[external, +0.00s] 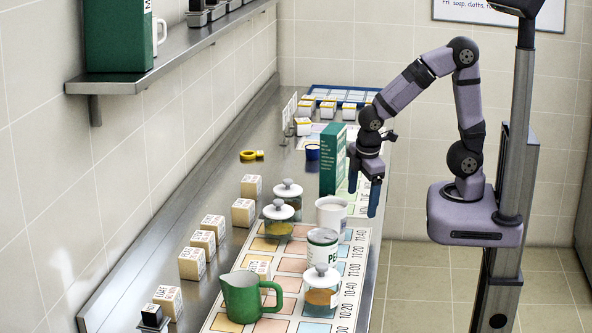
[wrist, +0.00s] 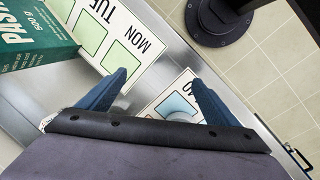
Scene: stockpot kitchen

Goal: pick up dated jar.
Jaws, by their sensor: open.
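Three glass jars with pale knobbed lids stand on the worktop in the external view: a near jar (external: 321,290) with orange contents, a middle jar (external: 278,222) with yellowish contents, and a far jar (external: 288,196) partly behind it. No date is readable on any of them, so I cannot tell which is the dated jar. My gripper (external: 364,184) is open and empty, pointing down above the worktop's right edge, beyond the jars. In the wrist view its blue fingers (wrist: 160,82) are spread apart. A pale round object (wrist: 179,117) shows small between them, partly hidden and unclear.
A green box (external: 332,160) stands beside my gripper. A white mug (external: 331,214), a tin (external: 322,248) and a green jug (external: 243,297) stand near the jars. Several labelled blocks (external: 203,243) line the wall side. A shelf (external: 170,60) overhangs the left.

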